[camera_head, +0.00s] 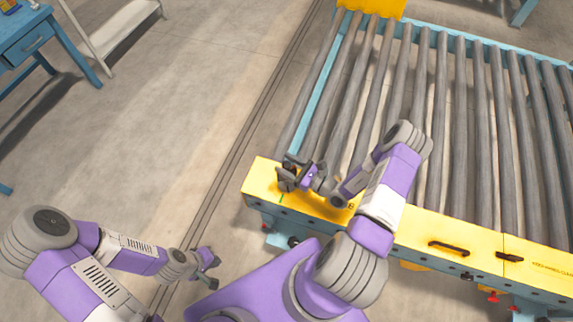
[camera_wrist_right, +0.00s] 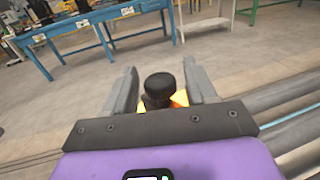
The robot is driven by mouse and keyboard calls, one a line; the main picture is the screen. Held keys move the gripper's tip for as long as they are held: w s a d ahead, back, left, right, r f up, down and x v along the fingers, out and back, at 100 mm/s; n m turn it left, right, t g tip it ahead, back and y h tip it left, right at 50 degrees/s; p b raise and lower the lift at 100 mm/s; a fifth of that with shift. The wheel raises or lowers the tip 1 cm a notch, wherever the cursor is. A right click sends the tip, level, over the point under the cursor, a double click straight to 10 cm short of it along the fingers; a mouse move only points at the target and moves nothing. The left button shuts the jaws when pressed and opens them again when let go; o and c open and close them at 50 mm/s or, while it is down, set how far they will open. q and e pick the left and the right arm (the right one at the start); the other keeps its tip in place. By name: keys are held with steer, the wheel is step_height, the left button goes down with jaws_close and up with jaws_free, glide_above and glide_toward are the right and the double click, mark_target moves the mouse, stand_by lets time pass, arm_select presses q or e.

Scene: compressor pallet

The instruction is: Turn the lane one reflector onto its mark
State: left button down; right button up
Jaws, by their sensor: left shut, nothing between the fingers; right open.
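A dark round-topped piece, likely the lane one reflector (camera_wrist_right: 160,86), stands between the fingers of my right gripper (camera_wrist_right: 160,70) in the right wrist view. Both fingers are apart, with gaps visible beside the piece. In the head view my right gripper (camera_head: 289,172) is over the left end of the yellow rail (camera_head: 261,180) and largely hides the piece. A small green line (camera_head: 281,198) shows on the rail just below the gripper. Which way the reflector faces cannot be told. My left gripper (camera_head: 212,264) is shut and empty, over the floor left of the conveyor.
The roller conveyor (camera_head: 400,75) fills the right side behind the rail. Black handles (camera_head: 448,248) stand on the rail further right. A blue table (camera_head: 30,40) is at the far left. The floor (camera_head: 170,130) between table and conveyor is clear.

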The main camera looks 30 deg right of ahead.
steer(key=shift+w+a, duration=0.1)
steer(key=shift+w, duration=0.05)
steer(key=shift+c, duration=0.4)
steer(key=c, duration=0.8)
steer(key=shift+r, duration=0.1)
steer(key=m+h+p, duration=0.1)
steer(key=h+p, duration=0.1)
steer(key=m+t+h+p, duration=0.1)
steer(key=m+h, duration=0.1)
steer(key=shift+r+t+p, duration=0.1)
steer(key=shift+t+p, duration=0.2)
steer(key=shift+p, duration=0.05)
steer(key=shift+m+h+p, duration=1.6)
steer(key=shift+h, duration=1.1)
steer(key=shift+f, duration=0.2)
